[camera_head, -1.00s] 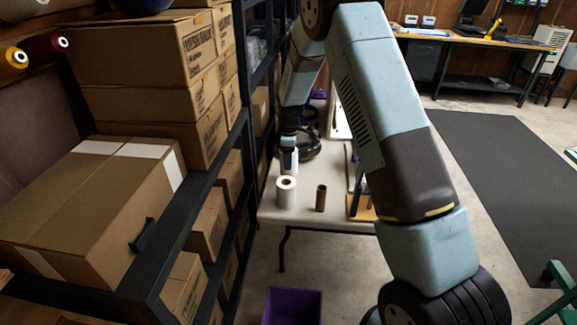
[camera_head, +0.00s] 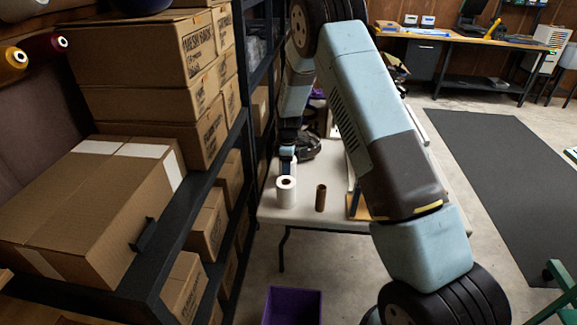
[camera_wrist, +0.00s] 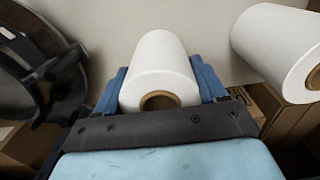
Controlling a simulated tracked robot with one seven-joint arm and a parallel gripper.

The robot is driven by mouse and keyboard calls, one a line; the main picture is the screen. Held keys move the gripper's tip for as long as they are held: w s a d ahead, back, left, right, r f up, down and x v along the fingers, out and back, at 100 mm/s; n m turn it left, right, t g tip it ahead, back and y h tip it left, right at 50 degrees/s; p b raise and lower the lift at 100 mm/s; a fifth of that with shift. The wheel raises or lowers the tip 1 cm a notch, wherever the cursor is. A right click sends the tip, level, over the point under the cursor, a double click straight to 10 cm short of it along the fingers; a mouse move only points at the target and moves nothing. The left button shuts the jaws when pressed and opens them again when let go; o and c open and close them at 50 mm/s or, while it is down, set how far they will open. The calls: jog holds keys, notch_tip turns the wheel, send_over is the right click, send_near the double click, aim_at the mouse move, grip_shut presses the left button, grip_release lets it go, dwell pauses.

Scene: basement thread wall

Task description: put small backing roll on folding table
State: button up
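The small backing roll (camera_wrist: 160,65), white with a brown core, fills the space between the blue fingers of my gripper (camera_wrist: 162,88) in the wrist view. The fingers press against its two sides, and its cored end faces the wrist. In the head view my gripper (camera_head: 288,154) points down over the left part of the folding table (camera_head: 270,210), behind a larger white roll. That roll hides most of the held one, so I cannot tell whether its lower end touches the table.
The larger white roll (camera_head: 286,192) stands close to my gripper; the wrist view shows it at right (camera_wrist: 280,48). A brown tube (camera_head: 320,197) stands beside it. A dark round object (camera_head: 308,147) lies behind. Shelves with cartons (camera_head: 150,190) border the table's left; a purple bin (camera_head: 292,305) is below.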

jog(key=o, duration=0.3)
jog(key=shift+o, duration=0.2)
jog(key=shift+r, duration=0.15)
notch_tip(320, 180, up, 12)
jog(key=s+d+r+m+t, duration=0.1)
jog(key=s+d+r+m, duration=0.35)
jog(key=s+r, duration=0.55)
jog(key=s+d+r+m+t, duration=0.25)
jog(key=s+d+r, duration=0.4)
jog(key=r, duration=0.75)
jog(key=s+d+r+m, duration=0.1)
jog(key=s+d+m, duration=0.1)
jog(key=s, duration=0.7)
jog(key=s+d+r+m+t, duration=0.1)
jog(key=s+m, duration=0.3)
jog(key=s, duration=0.5)
jog(key=s+d+r+m+t, duration=0.1)
jog(key=s+d+r+m, duration=0.1)
jog(key=s, duration=0.6)
jog(key=shift+s+d+r+m, duration=0.4)
jog(key=shift+d+r, duration=0.1)
jog(key=shift+r, duration=0.05)
